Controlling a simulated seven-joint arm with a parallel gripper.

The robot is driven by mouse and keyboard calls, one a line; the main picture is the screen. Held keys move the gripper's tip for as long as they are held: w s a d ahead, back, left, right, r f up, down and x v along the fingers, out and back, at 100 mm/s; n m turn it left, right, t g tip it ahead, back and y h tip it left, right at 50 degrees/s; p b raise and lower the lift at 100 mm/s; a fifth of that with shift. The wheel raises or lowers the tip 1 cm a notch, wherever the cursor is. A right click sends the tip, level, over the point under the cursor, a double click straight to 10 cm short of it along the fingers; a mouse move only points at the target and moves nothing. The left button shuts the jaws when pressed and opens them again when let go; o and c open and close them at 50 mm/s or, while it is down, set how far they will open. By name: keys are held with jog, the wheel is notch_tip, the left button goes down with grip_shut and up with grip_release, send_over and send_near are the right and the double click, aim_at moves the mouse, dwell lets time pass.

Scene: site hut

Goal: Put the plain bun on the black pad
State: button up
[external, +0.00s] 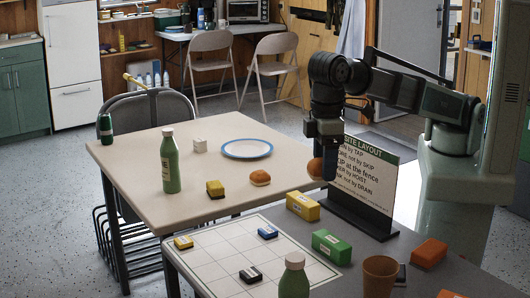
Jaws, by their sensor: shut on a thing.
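My gripper (326,160) is shut on a round brown bun (314,169), held in the air in front of the sign, above the tables. The bun is partly hidden by the gripper. Another brown bun (260,178) sits on the beige table; at this size I cannot tell which of the two is plain. A small flat black thing (402,274), possibly the black pad, lies on the grey table just right of the brown cup, which partly hides it.
The sign (365,178) stands close to my gripper. The grey table holds a brown cup (379,275), a green block (332,246), a yellow block (303,206), an orange block (429,253) and a green bottle (294,277). The beige table holds a blue-rimmed plate (247,149) and another bottle (170,162).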

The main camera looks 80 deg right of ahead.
jog(key=s+a+n, duration=0.1)
jog(key=s+n, duration=0.4)
jog(key=s, duration=1.3)
jog(key=shift+a+f, duration=0.15)
jog(key=shift+f, duration=5.25)
jog(key=shift+a+f, duration=0.1)
jog(key=shift+f, duration=5.3)
jog(key=shift+f, duration=0.1)
jog(key=o, duration=1.1)
jog(key=shift+c, duration=0.2)
notch_tip(320, 180, up, 12)
